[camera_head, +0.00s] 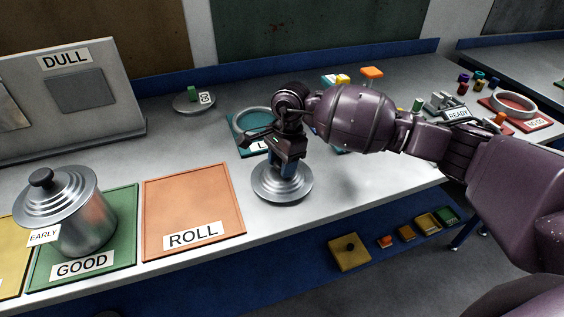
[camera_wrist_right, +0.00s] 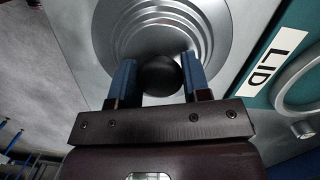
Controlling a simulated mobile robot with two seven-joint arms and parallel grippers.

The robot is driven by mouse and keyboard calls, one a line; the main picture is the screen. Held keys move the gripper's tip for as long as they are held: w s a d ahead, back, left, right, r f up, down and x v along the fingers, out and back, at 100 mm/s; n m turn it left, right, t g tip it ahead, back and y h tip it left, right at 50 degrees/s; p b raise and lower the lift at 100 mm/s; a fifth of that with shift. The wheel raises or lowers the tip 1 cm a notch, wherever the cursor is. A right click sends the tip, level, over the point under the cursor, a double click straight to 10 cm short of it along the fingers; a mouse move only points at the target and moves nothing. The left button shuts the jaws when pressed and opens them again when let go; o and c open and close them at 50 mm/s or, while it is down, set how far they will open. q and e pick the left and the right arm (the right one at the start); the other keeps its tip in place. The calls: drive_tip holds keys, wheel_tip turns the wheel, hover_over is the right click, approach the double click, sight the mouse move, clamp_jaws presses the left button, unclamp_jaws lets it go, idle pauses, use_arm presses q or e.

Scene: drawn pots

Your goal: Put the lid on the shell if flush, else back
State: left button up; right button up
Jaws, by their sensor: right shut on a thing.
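My right gripper (camera_head: 288,163) is shut on the dark round knob (camera_wrist_right: 160,75) of a silver stepped lid (camera_head: 281,188). The lid is level over the grey bench, right of the ROLL mat; whether it touches the bench I cannot tell. The wrist view shows blue fingers on both sides of the knob and the lid's rings (camera_wrist_right: 150,25) beyond. A steel pot (camera_head: 88,226) with a stepped top and black knob stands on the green GOOD mat (camera_head: 123,240), tagged EARLY. A teal mat with a ring and LID label (camera_wrist_right: 254,90) lies behind my gripper. My left gripper is out of view.
The orange ROLL mat (camera_head: 190,200) is empty. A grey DULL panel (camera_head: 75,95) stands at the left. A small disc with a green block (camera_head: 193,100) is at the back. My arm spans the bench's right side.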

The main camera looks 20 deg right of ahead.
drive_tip(key=shift+f, duration=0.15)
drive_tip(key=o, duration=1)
drive_tip(key=shift+o, duration=0.2)
wheel_tip(320, 180, up, 12)
drive_tip(key=d, duration=0.1)
drive_tip(key=shift+w+d, duration=0.25)
drive_tip(key=shift+d, duration=0.1)
